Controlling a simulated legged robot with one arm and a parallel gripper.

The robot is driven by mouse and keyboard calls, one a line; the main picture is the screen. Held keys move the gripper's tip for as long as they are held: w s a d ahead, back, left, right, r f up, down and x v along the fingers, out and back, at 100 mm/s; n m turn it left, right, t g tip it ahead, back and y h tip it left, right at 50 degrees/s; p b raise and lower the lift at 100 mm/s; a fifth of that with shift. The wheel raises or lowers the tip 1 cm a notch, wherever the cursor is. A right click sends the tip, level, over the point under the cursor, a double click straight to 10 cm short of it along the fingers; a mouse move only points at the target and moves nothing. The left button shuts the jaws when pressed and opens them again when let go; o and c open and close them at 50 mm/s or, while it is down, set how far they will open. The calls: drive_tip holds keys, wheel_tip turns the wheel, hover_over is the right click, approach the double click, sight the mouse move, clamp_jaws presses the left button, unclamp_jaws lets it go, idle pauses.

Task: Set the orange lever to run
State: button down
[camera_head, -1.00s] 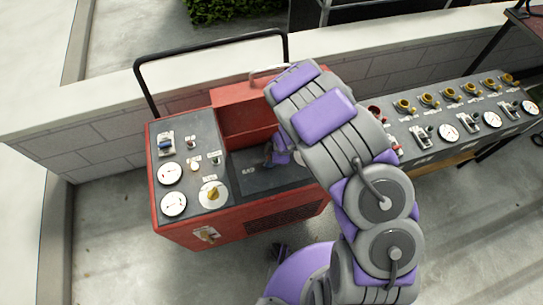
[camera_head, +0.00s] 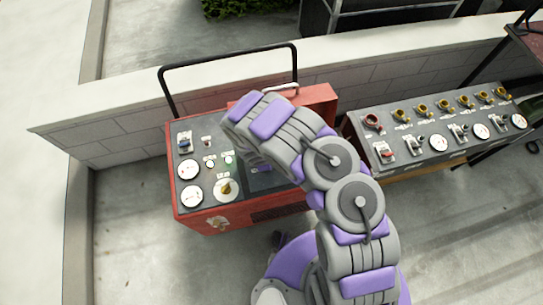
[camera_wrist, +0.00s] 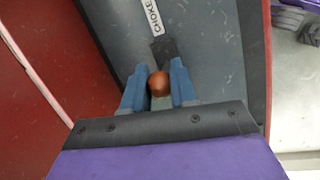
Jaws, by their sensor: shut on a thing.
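The orange lever shows in the wrist view as a round orange-brown knob (camera_wrist: 159,84) between the two blue fingers of my gripper (camera_wrist: 159,66). The fingers are shut on the knob from both sides. A dark block lies just beyond it, below a white label reading CHOKE (camera_wrist: 154,17) on the grey panel. No run label is readable. In the head view my arm hangs over the red machine (camera_head: 190,226) and hides the lever and most of my gripper.
The red machine's left panel carries a blue-handled switch (camera_head: 185,143), white gauges (camera_head: 190,170) and a yellow knob (camera_head: 226,187). A black handle bar (camera_head: 228,56) rises behind it. A second grey panel with yellow connectors (camera_head: 449,101) stands to the right. A low wall runs behind both.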

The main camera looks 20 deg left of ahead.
drive_tip(key=shift+s+a+f+t+h+p, duration=0.2)
drive_tip(key=shift+s+a+t+h+p, duration=0.2)
drive_tip(key=shift+a+t+h, duration=0.45)
drive_tip(key=shift+d+h, duration=0.2)
drive_tip(key=shift+h, duration=0.35)
drive_tip(key=shift+a+t, duration=0.1)
drive_tip(key=shift+t, duration=0.15)
drive_tip(key=c, duration=0.9)
unclamp_jaws()
drive_tip(key=shift+c, duration=0.2)
